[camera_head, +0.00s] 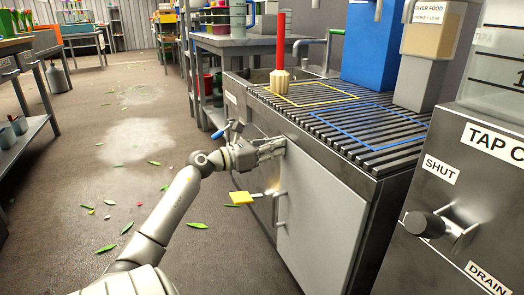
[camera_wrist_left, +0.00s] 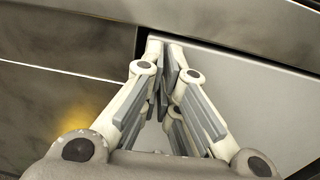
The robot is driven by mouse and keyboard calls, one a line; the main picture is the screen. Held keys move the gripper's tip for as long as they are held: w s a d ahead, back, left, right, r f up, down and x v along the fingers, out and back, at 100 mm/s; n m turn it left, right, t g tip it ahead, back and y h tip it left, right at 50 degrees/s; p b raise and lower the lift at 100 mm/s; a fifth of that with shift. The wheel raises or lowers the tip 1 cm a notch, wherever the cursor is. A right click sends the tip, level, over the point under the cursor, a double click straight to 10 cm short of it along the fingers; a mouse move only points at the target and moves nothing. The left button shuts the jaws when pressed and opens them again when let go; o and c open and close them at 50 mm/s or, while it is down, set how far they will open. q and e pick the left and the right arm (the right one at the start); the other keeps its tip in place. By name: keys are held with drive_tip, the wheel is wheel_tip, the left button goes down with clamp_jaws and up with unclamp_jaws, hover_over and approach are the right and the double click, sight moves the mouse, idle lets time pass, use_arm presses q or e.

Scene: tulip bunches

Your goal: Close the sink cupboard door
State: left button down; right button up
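The sink cupboard door (camera_head: 325,230) is a pale grey panel in the front of the dark metal sink unit (camera_head: 385,205). It looks close to flush, with a dark gap along its top edge in the left wrist view (camera_wrist_left: 255,85). A bar handle (camera_head: 281,210) is on its left side, and a yellow tag (camera_head: 241,198) hangs out near it. My left gripper (camera_head: 280,146) is at the door's upper left corner; its fingertips (camera_wrist_left: 166,50) look together, with nothing seen between them. Contact with the door cannot be told. My right gripper is not in view.
A slatted draining top (camera_head: 375,140) above the door holds a red-handled brush (camera_head: 280,60) and a blue container (camera_head: 375,45). The tap cabinet (camera_head: 455,180) with a dark knob (camera_head: 425,225) stands at right. The floor (camera_head: 130,190) at left is open, with scattered leaves.

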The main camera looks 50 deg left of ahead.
use_arm(q)
drive_tip(key=shift+a+r, duration=0.1)
drive_tip(key=shift+r, duration=0.15)
drive_tip(key=s+a, duration=0.1)
drive_tip(key=s, duration=1.1)
drive_tip(key=shift+a+f, duration=0.25)
drive_tip(key=shift+a, duration=0.15)
